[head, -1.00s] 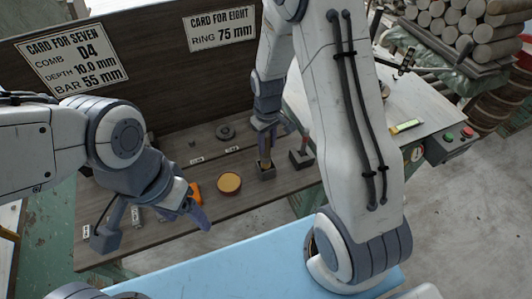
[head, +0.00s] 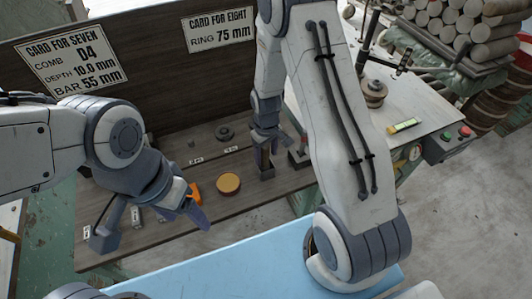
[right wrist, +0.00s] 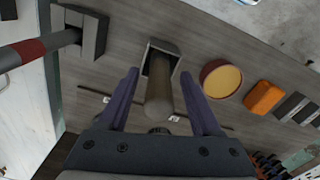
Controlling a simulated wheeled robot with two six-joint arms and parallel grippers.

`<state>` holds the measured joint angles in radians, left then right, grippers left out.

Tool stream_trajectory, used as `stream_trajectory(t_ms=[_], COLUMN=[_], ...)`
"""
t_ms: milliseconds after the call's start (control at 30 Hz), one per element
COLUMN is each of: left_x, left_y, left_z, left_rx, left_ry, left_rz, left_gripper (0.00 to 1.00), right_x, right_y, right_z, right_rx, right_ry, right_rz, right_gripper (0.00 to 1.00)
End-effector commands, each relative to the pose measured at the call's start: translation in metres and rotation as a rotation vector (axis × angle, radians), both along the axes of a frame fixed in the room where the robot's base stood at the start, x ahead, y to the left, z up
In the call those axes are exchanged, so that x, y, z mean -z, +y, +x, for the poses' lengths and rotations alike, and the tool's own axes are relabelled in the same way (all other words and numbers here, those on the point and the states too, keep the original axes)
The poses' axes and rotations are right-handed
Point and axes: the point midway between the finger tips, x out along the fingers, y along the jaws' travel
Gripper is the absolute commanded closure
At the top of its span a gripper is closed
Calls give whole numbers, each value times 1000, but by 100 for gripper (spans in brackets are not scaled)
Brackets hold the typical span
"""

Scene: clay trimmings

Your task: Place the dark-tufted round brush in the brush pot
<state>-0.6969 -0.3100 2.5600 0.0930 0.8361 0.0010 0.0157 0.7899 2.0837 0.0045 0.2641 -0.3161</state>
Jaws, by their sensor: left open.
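A thick brown cylinder, which I take to be the round brush (right wrist: 158,92), stands in a square dark pot (right wrist: 166,47) on the wooden bench. In the head view the brush (head: 264,156) is upright in the pot (head: 266,173); its dark tuft cannot be made out. My right gripper (head: 272,138) is above it. In the right wrist view its two purple fingers (right wrist: 159,75) are apart on either side of the brush, with gaps showing. My left gripper (head: 152,222) is open and empty over the bench's front left.
A second square holder (head: 299,158) with a red-banded tool stands just right of the pot. A round yellow-topped tub (head: 228,183) and an orange block (head: 194,194) lie to the left. A dark ring (head: 225,132) lies behind.

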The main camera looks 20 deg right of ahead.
Motion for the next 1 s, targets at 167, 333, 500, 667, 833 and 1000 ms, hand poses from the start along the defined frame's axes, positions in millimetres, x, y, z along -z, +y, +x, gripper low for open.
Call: stream_trajectory(t_ms=[167, 333, 500, 667, 833, 1000], left_x=[0, 0, 7, 13, 17, 19], left_y=[0, 0, 0, 0, 0, 0], left_z=[0, 0, 0, 0, 0, 0], left_rx=[0, 0, 0, 1, 1, 1], left_ry=[0, 0, 0, 0, 0, 0], left_rz=[0, 0, 0, 0, 0, 0], left_gripper=[29, 29, 29, 29, 29, 29], right_x=[0, -10, -39, -73, -104, -121], right_y=[0, 0, 0, 0, 0, 1], right_z=[0, 1, 2, 2, 0, 0], right_rx=[0, 0, 0, 0, 0, -2], right_ry=[0, -4, -7, -9, -4, -3], right_rz=[0, 0, 0, -1, -1, 0], right_gripper=[34, 34, 34, 34, 34, 34])
